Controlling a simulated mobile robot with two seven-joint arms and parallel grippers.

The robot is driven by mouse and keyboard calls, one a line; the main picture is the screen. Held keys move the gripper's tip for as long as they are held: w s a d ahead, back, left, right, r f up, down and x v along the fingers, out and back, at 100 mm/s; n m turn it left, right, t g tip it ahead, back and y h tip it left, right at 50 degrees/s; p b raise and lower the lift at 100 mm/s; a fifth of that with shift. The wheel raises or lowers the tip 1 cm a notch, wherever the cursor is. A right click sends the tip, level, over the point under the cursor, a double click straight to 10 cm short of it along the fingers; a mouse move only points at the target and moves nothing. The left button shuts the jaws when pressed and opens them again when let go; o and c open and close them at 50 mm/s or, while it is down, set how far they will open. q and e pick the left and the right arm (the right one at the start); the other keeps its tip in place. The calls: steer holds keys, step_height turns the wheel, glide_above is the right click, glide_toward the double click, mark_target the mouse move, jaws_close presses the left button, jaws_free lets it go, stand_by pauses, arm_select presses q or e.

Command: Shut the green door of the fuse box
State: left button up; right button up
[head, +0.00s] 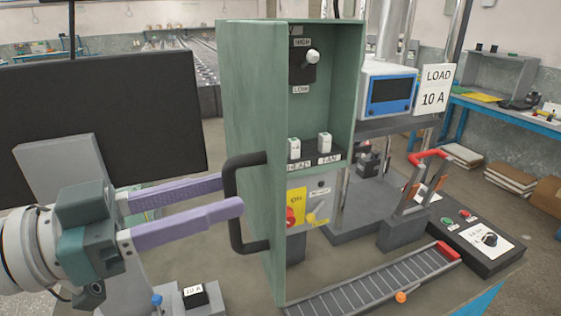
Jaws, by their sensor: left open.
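The green door (252,95) of the fuse box stands open, swung out toward me on the left side of the box. Its outer face carries a black bar handle (234,232). The green fuse box (343,85) is open at the front, showing a knob switch, two white fuses and a red and yellow switch inside. My left gripper (231,194) is open, its purple fingers reaching to the handle. The lower finger crosses in front of the handle bar and the upper one ends beside it. I cannot tell whether they touch it. My right gripper is not in view.
A ribbed strip with a red end (370,285) lies on the bench below the box. A red-handled lever (430,154), a control panel (478,238) and a blue-framed meter (389,92) stand to the right. A dark screen (100,110) is behind my left arm.

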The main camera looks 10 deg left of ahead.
arm_select(q)
steer(key=shift+x, duration=1.35)
jaws_close()
stand_by(0.4)
